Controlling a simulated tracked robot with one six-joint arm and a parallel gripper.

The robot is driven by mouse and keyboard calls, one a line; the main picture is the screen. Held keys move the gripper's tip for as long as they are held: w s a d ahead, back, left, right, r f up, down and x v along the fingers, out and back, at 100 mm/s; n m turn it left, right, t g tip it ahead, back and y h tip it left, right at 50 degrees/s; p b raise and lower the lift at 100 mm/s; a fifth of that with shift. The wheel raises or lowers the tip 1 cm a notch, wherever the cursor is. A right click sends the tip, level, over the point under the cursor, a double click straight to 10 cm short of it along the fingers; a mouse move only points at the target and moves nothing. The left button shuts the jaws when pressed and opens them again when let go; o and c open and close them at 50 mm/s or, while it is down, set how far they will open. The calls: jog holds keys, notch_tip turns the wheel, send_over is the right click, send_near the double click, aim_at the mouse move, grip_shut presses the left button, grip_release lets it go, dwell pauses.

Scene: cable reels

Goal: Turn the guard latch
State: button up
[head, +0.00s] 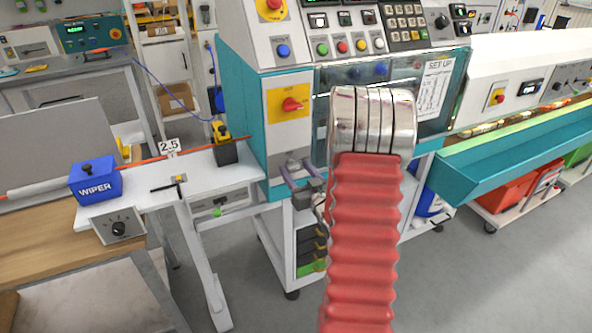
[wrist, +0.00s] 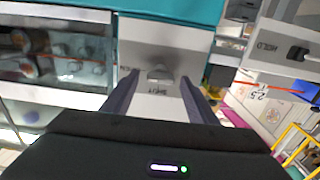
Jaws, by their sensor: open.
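The guard latch (wrist: 160,75) is a small grey knob on a pale plate, in the upper middle of the wrist view. Upside-down lettering that looks like "SHUT" is below it, and a blurred word is to its left. My gripper (wrist: 159,82) is open, with one dark finger on each side of the latch. Whether the fingers touch it cannot be told. The clear guard (head: 437,88) is on the machine front, partly behind my arm.
A white bench (head: 235,179) with a blue wiper box (head: 95,181) and an orange cable is at left. A teal trough (head: 510,150) extends at right. In the wrist view a white box marked "HOLD" (wrist: 272,50) is at right. Grey floor is open at lower right.

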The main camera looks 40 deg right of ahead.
jog(key=shift+w+d, duration=0.1)
jog(key=shift+w, duration=0.15)
jog(key=shift+c, duration=0.5)
jog(key=c, duration=1)
